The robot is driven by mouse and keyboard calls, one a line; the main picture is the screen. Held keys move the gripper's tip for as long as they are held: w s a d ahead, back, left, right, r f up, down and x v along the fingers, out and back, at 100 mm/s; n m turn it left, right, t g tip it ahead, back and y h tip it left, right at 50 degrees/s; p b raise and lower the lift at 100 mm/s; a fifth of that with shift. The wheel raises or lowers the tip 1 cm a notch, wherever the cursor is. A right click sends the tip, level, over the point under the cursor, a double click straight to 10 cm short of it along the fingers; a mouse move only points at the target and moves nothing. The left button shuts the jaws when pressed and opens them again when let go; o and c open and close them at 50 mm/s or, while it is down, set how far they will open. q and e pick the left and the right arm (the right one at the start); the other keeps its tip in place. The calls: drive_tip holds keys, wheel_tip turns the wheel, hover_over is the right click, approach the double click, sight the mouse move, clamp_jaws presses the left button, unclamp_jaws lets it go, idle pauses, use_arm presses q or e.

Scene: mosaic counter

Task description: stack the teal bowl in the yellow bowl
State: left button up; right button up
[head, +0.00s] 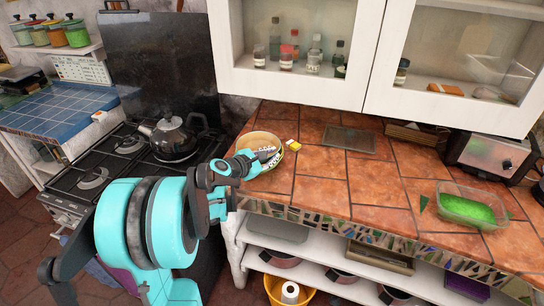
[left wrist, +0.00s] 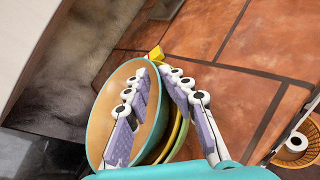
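The teal bowl (left wrist: 99,109) has a teal rim and a tan inside and fills the left middle of the left wrist view. The yellow bowl (left wrist: 175,137) shows as curved yellow and green edges just right of and behind the teal bowl, partly hidden by a finger. The bowls overlap there; how deep one sits in the other is hidden. In the head view the tan bowl inside (head: 258,139) is at the counter's left end. My left gripper (left wrist: 154,68) straddles the teal bowl's wall, one finger inside, tips close together on the rim. My right gripper is not in view.
A small yellow box (head: 293,145) lies just right of the bowls. The stove with a kettle (head: 172,137) is to the left. A green-filled container (head: 470,208) and a toaster (head: 490,155) stand at right. The tiled counter (head: 330,190) between is clear; cabinets hang above.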

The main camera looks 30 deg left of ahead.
use_arm(q)
drive_tip(key=p+v, duration=0.4)
drive_tip(key=v, duration=0.7)
drive_tip(key=s+d+f+m+g, duration=0.1)
drive_tip(key=s+d+m+g, duration=0.35)
drive_tip(key=d+m, duration=0.8)
drive_tip(key=s+d+f+m+g+y, duration=0.2)
drive_tip(key=s+d+m, duration=0.6)
drive_tip(key=s+m, duration=0.4)
drive_tip(key=m, duration=0.3)
drive_tip(key=shift+d, duration=0.35)
